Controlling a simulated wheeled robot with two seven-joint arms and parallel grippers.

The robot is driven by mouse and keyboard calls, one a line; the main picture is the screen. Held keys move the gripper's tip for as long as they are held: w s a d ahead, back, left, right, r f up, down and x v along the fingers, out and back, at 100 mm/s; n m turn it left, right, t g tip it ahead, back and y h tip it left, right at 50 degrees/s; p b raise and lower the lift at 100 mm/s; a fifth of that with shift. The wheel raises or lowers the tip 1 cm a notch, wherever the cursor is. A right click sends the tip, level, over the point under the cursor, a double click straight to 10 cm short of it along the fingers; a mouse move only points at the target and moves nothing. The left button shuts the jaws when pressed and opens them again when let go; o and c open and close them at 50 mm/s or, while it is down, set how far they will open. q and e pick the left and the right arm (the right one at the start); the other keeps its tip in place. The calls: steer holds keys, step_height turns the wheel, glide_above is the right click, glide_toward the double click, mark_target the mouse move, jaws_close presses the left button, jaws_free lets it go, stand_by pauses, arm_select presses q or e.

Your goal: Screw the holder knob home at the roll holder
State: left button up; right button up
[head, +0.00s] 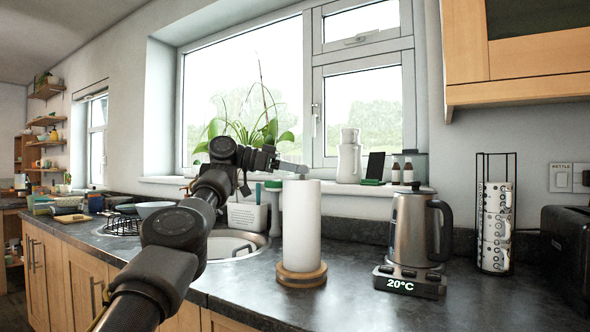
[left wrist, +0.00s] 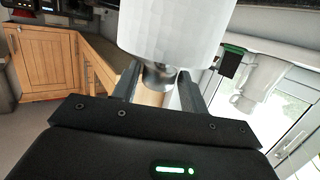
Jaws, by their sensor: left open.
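The roll holder has a round wooden base (head: 302,276) on the dark counter and carries an upright white paper roll (head: 302,228). The roll also shows large in the left wrist view (left wrist: 177,30). The holder knob (left wrist: 159,76), a grey metallic piece, sits at the roll's end in the left wrist view; in the head view the top of the roll is small and partly covered by my gripper. My left gripper (head: 300,170) is level with the roll's top, open, its fingers either side of the knob. I cannot tell whether they touch it. My right gripper is not in view.
A kettle (head: 412,230) stands right of the roll on a scale reading 20°C. A mug rack (head: 495,225) and black toaster (head: 568,245) are further right. The round sink (head: 235,245) lies left behind the roll. Counter in front of the kettle is clear.

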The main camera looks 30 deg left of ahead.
arm_select(q)
steer(key=c, duration=0.4)
steer(key=o, duration=0.8)
steer(key=shift+c, duration=0.5)
steer(key=c, duration=0.3)
